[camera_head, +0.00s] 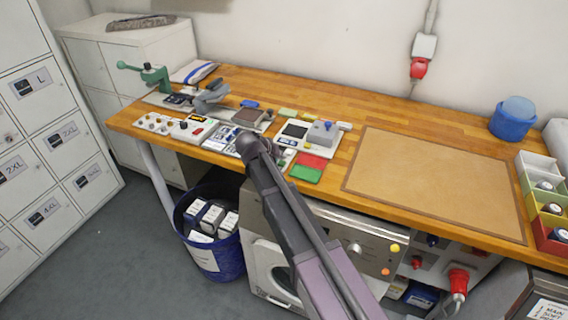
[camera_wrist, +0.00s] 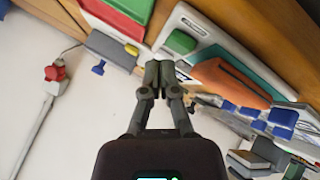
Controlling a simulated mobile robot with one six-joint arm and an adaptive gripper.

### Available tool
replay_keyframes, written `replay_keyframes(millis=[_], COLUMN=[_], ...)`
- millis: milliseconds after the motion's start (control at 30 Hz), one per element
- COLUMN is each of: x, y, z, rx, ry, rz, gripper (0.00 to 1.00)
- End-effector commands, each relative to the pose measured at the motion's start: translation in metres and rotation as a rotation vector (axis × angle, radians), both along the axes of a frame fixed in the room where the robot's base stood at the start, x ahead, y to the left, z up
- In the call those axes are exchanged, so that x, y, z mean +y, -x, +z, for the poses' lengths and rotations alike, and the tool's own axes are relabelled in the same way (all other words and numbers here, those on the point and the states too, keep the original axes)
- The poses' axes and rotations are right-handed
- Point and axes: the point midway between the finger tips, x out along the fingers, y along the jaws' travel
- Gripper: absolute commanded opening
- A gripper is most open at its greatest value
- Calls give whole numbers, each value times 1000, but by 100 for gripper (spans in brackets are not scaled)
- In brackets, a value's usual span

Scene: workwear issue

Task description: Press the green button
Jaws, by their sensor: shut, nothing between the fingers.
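My gripper (camera_wrist: 160,70) is shut and empty, its two fingertips together in the middle of the wrist view. A green raised block (camera_wrist: 181,42), which looks like the green button, sits on a white housing (camera_wrist: 212,42) just beyond and right of the fingertips. The fingertips appear apart from it, but the gap is hard to judge. In the head view my arm reaches over the left part of the wooden bench (camera_head: 345,125). There it partly covers the small devices, and I cannot clearly make out the button.
Red (camera_head: 311,160) and green (camera_head: 305,174) patches lie beside the devices. A green hand press (camera_head: 155,77) is at the far left. A brown mat (camera_head: 440,175) is bare. A blue tub (camera_head: 512,121) stands right.

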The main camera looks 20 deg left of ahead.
Motion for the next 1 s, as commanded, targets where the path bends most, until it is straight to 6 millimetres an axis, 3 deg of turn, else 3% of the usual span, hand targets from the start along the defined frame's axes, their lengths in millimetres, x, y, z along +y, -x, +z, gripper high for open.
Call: replay_keyframes(millis=[1000], x=[-1], y=[-1], z=[-8], rx=[0], ry=[-1], rz=[-1], gripper=[0])
